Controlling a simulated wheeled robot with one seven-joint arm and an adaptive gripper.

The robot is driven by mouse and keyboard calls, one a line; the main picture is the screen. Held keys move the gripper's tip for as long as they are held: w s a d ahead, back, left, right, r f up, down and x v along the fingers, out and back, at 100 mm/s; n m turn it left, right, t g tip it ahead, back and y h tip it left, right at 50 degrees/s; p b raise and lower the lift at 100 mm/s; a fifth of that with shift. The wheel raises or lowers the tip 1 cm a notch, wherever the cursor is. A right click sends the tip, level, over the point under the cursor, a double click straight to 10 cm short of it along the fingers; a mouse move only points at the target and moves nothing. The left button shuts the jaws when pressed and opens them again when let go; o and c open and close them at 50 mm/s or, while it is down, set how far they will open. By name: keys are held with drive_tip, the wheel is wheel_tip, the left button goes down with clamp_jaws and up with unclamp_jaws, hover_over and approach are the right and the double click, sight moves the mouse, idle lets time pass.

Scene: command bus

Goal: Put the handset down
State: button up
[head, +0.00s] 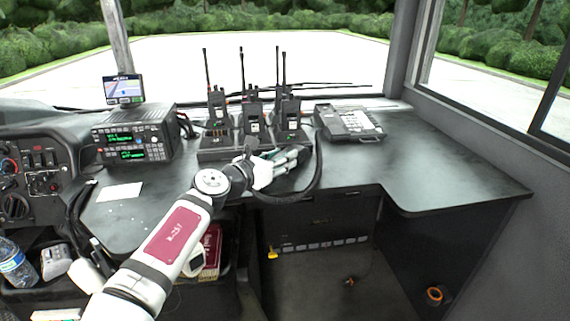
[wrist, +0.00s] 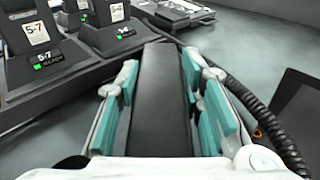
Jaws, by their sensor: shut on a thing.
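The black handset (wrist: 160,100) lies lengthwise between the teal finger pads of my gripper (wrist: 162,95) in the wrist view, gripped from both sides. In the head view my gripper (head: 288,160) is over the desk, in front of the radio chargers, and the handset is mostly hidden there. A black coiled cord (wrist: 260,118) runs along the right of the gripper; it also hangs by the desk's front edge in the head view (head: 317,172).
Several upright two-way radios (head: 252,118) with tall antennas stand in chargers just behind my gripper. A radio unit (head: 133,138) and a white paper (head: 120,191) are to the left. The dark desk (head: 430,165) is clear at right.

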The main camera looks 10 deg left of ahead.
drive_tip(key=shift+f, duration=0.35)
drive_tip(key=o, duration=1.3)
drive_tip(key=shift+r, duration=0.1)
